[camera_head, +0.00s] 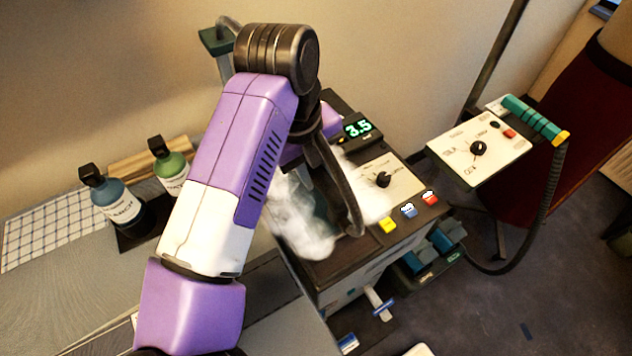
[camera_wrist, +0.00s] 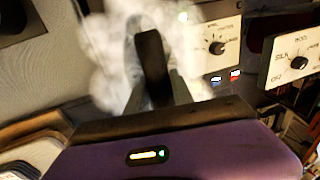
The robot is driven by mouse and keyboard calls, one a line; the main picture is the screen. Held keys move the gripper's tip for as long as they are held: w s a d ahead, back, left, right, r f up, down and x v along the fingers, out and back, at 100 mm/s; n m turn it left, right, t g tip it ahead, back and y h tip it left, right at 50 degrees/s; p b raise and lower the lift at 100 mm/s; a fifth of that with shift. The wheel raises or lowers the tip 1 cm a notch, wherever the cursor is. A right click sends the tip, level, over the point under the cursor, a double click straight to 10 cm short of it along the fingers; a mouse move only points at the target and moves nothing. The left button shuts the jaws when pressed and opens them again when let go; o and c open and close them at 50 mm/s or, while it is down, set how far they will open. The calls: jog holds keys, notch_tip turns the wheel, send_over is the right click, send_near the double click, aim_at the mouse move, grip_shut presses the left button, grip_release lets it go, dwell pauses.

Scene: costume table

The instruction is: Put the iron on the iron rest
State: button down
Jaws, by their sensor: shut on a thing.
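My gripper (camera_wrist: 153,62) is pointing down over a dark-topped station and is shut on a dark, upright handle-like piece, which I take to be the iron (camera_wrist: 152,68). White steam surrounds it in both views. In the head view my arm and the steam hide most of the gripper; a grey-teal surface (camera_head: 318,208) shows through the steam beneath it. I cannot tell whether the held piece touches the station top. I cannot pick out the iron rest with certainty.
The station has a dial panel (camera_head: 380,181), coloured buttons (camera_head: 408,210) and a green-lit display (camera_head: 358,128). Another dial panel (camera_head: 475,150) with a teal handle (camera_head: 535,120) and dark hose stands right. Blue (camera_head: 112,197) and green (camera_head: 170,165) bottles stand left.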

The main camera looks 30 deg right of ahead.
jog(key=shift+f, duration=2.1)
jog(key=shift+f, duration=0.2)
jog(key=c, duration=1.1)
grip_release()
